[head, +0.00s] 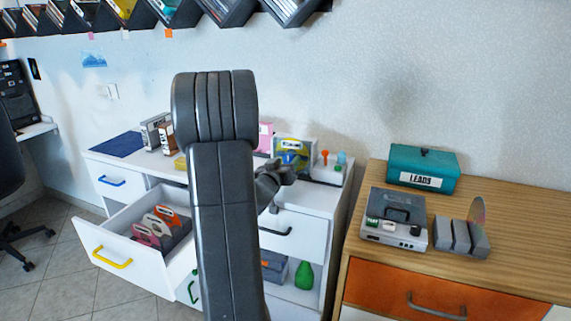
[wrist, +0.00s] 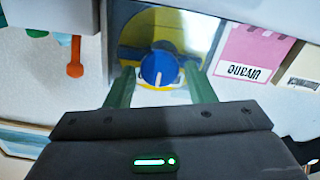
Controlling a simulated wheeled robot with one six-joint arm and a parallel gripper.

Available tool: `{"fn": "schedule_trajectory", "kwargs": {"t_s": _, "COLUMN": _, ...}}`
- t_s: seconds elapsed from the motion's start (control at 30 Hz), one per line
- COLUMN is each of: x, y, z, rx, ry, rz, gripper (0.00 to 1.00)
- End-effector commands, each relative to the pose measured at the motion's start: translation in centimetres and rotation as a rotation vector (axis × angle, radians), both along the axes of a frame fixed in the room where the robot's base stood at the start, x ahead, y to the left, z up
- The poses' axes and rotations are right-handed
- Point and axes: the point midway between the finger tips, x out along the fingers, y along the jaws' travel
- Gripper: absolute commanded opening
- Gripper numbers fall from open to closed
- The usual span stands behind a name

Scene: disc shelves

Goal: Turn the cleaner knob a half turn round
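The cleaner (head: 294,146) stands at the back of the white counter, with a yellow and blue front. In the wrist view its round blue knob (wrist: 158,69) lies in the middle, with a short white mark pointing toward the picture's bottom. My gripper (wrist: 160,76) is open. Its two green fingers stand apart on the left and right of the knob, with gaps showing at both sides, so it is not gripped. How far the fingertips are from the cleaner's face I cannot tell. In the head view my arm partly hides the counter and my gripper (head: 279,172) shows before the cleaner.
An orange peg-like thing (wrist: 75,56) and a pink card (wrist: 252,52) are near the cleaner. An open drawer (head: 122,255) with discs juts out at left. A wooden cabinet (head: 510,200) at right bears a teal box (head: 422,168) and a grey device (head: 395,218).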

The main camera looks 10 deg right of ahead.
Motion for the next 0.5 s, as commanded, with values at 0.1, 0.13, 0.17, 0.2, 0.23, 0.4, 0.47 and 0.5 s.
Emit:
{"fn": "schedule_trajectory", "kwargs": {"t_s": 0.1, "x": -0.02, "y": 0.01, "z": 0.01, "rx": 0.0, "ry": 0.0, "rz": 0.0, "gripper": 0.25}}
{"fn": "schedule_trajectory", "kwargs": {"t_s": 0.13, "x": -0.02, "y": 0.01, "z": 0.0, "rx": 0.0, "ry": 0.0, "rz": 0.0, "gripper": 0.19}}
{"fn": "schedule_trajectory", "kwargs": {"t_s": 0.17, "x": -0.02, "y": 0.01, "z": 0.01, "rx": 0.0, "ry": 0.0, "rz": 0.0, "gripper": 0.14}}
{"fn": "schedule_trajectory", "kwargs": {"t_s": 0.2, "x": -0.02, "y": 0.01, "z": 0.01, "rx": 0.0, "ry": 0.0, "rz": 0.0, "gripper": 0.14}}
{"fn": "schedule_trajectory", "kwargs": {"t_s": 0.23, "x": -0.02, "y": 0.01, "z": 0.01, "rx": 0.0, "ry": 0.0, "rz": 0.0, "gripper": 0.14}}
{"fn": "schedule_trajectory", "kwargs": {"t_s": 0.4, "x": -0.03, "y": 0.01, "z": -0.05, "rx": 0.013, "ry": -0.009, "rz": 0.0, "gripper": 0.14}}
{"fn": "schedule_trajectory", "kwargs": {"t_s": 0.47, "x": -0.03, "y": 0.01, "z": -0.09, "rx": 0.023, "ry": -0.017, "rz": 0.0, "gripper": 0.14}}
{"fn": "schedule_trajectory", "kwargs": {"t_s": 0.5, "x": -0.03, "y": 0.01, "z": -0.11, "rx": 0.035, "ry": -0.025, "rz": 0.0, "gripper": 0.14}}
